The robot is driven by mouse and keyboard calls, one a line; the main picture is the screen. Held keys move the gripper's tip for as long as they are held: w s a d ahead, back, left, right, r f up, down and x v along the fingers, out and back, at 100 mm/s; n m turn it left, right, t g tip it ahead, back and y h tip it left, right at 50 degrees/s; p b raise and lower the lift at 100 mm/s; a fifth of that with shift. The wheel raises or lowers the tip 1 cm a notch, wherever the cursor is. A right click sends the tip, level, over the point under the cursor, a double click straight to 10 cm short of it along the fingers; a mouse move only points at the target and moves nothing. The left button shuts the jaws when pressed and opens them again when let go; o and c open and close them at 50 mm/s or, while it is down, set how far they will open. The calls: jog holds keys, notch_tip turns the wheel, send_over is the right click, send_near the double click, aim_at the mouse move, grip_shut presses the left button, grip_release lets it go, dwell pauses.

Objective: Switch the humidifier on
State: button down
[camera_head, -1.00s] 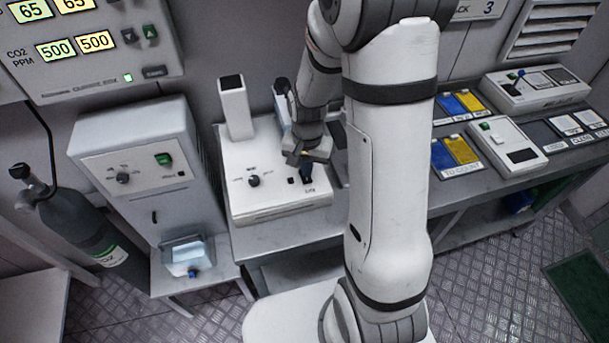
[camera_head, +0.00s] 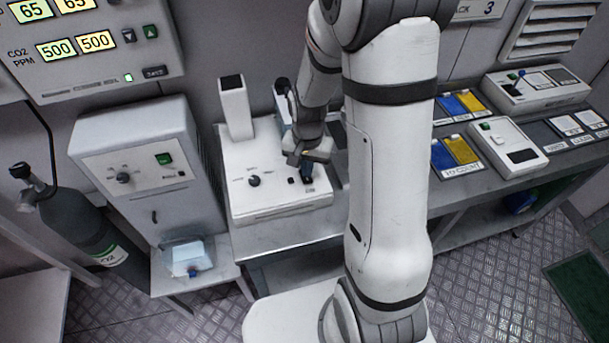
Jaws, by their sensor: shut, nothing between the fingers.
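A white box unit with an upright spout (camera_head: 236,108) stands on the grey bench in the middle; I take it to be the humidifier (camera_head: 272,208). A black knob (camera_head: 254,181) and a small black square (camera_head: 291,181) are on its sloped top. My gripper (camera_head: 306,174) is shut and empty, pointing down at the right front of that top, beside the black square. Its fingertips are at or just above the surface; I cannot tell whether they touch. They cover part of the panel there, so any switch under them and its position are hidden.
A grey cabinet (camera_head: 137,137) with a knob and green switch stands to the left, beside a gas cylinder (camera_head: 85,232). A wall panel (camera_head: 85,48) with lit readouts is above. White devices (camera_head: 508,142) and coloured packets lie on the right bench.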

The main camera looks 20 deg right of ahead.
aim_at(307, 179)
jog(key=shift+f+b, duration=0.75)
jog(key=shift+f, duration=0.15)
dwell(0.6)
jog(key=shift+r+p, duration=2.5)
jog(key=shift+r, duration=1.05)
jog(key=s+r+n+t, duration=0.3)
jog(key=s+r+n, duration=0.3)
jog(key=s+r, duration=0.8)
jog(key=shift+w+a+v, duration=0.2)
jog(key=shift+w+v, duration=0.1)
jog(key=shift+v, duration=2)
jog(key=shift+r, duration=0.1)
